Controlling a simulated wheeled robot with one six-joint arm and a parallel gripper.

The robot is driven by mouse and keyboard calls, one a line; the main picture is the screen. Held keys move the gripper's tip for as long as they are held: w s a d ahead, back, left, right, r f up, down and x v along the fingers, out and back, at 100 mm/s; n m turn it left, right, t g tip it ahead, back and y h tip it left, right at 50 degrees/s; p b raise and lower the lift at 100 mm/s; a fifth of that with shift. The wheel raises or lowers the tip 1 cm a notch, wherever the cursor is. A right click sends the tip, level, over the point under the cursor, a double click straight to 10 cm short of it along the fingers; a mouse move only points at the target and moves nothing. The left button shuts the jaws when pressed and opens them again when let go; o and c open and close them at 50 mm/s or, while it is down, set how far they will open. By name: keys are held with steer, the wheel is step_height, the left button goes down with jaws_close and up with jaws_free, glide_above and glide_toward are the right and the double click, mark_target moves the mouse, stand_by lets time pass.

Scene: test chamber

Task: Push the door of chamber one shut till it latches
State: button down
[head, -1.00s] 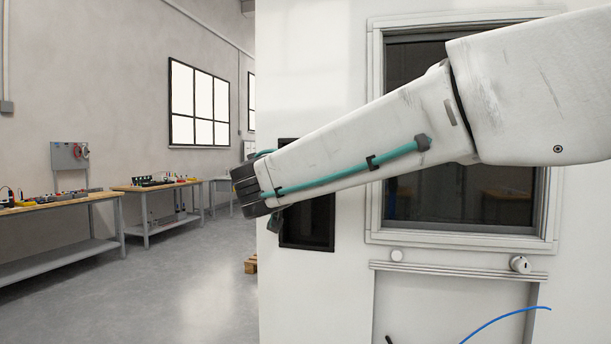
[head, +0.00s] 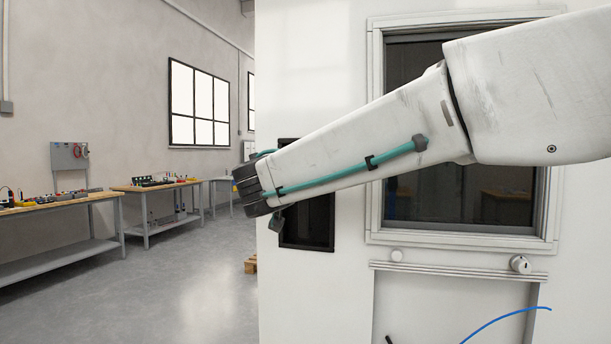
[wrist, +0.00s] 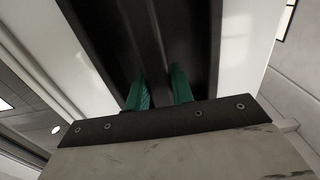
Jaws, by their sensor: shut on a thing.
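A large white panel with a framed dark window (head: 415,215) fills the right of the head view and appears to be the chamber door; I cannot tell how far it stands open. A black recessed plate (head: 320,222) is set near its left edge. My arm crosses in front of the panel, its wrist end over the plate. In the wrist view the green fingers of my gripper (wrist: 160,78) are shut on a dark bar (wrist: 148,35) running along a black channel between white faces. The fingertips are hidden in the head view, and no latch shows.
Workbenches (head: 150,188) with tools stand along the left wall, beyond open grey floor (head: 185,285). A blue cable (head: 505,316) arcs low in front at the right.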

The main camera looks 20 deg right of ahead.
steer(key=shift+a, duration=0.1)
steer(key=s+a+n+y, duration=0.1)
steer(key=s+a, duration=0.1)
steer(key=s, duration=0.3)
steer(key=shift+s+a+t, duration=0.35)
steer(key=shift+a+t, duration=0.05)
steer(key=c, duration=1.2)
jaws_free()
steer(key=shift+r, duration=0.1)
steer(key=shift+s+a, duration=0.1)
steer(key=v, duration=0.7)
steer(key=shift+s, duration=0.35)
steer(key=shift+a, duration=0.1)
